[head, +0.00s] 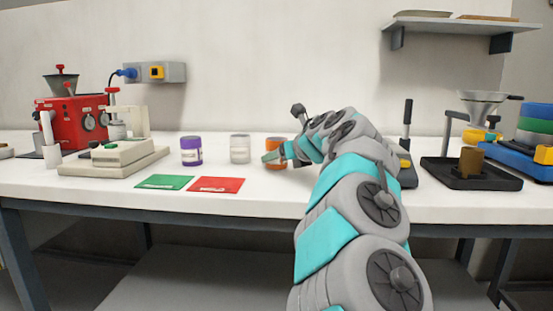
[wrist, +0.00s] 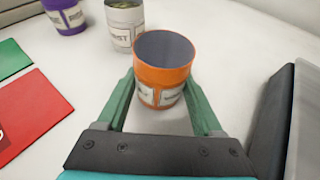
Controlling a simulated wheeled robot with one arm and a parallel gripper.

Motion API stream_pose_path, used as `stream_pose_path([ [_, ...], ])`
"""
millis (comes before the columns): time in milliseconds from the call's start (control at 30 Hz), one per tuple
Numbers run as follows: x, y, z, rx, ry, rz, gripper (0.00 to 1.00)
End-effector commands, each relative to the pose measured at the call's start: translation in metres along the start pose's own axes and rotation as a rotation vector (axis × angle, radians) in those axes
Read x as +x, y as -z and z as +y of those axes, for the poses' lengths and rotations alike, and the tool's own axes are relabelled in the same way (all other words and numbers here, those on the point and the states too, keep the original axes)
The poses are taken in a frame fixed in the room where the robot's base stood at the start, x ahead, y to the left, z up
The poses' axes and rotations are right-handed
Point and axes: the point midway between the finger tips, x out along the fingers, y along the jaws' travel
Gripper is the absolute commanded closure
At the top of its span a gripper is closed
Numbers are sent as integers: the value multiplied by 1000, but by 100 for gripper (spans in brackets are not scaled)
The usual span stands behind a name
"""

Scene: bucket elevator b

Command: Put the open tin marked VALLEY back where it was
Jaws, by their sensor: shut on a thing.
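An orange open tin (wrist: 162,72) stands upright between the two green fingers of my gripper (wrist: 160,88), which is shut on it. Its inside looks grey and empty, and its pale labels are too small to read. In the head view the orange tin (head: 276,143) is at the right end of a row of tins, partly hidden by my gripper (head: 277,156). I cannot tell whether it touches the table. A white-grey tin (head: 240,149) and a purple tin (head: 191,151) stand to its left. I cannot read VALLEY on any tin.
A green card (head: 165,182) and a red card (head: 215,185) lie at the front of the white table. A cream scale-like device (head: 115,160) and a red machine (head: 72,120) stand at left. A black tray (head: 470,172) stands at right. Bare table lies around the tins.

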Motion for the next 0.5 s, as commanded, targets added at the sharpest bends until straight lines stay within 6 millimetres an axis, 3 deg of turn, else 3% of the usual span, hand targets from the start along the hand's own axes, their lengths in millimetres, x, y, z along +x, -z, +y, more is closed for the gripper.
stream_pose_path([
  [100,2,4,0,0,0,0,98],
  [133,2,4,0,-1,0,0,31],
  [400,1,3,0,-1,0,0,2],
  [500,1,3,0,-1,0,0,2],
])
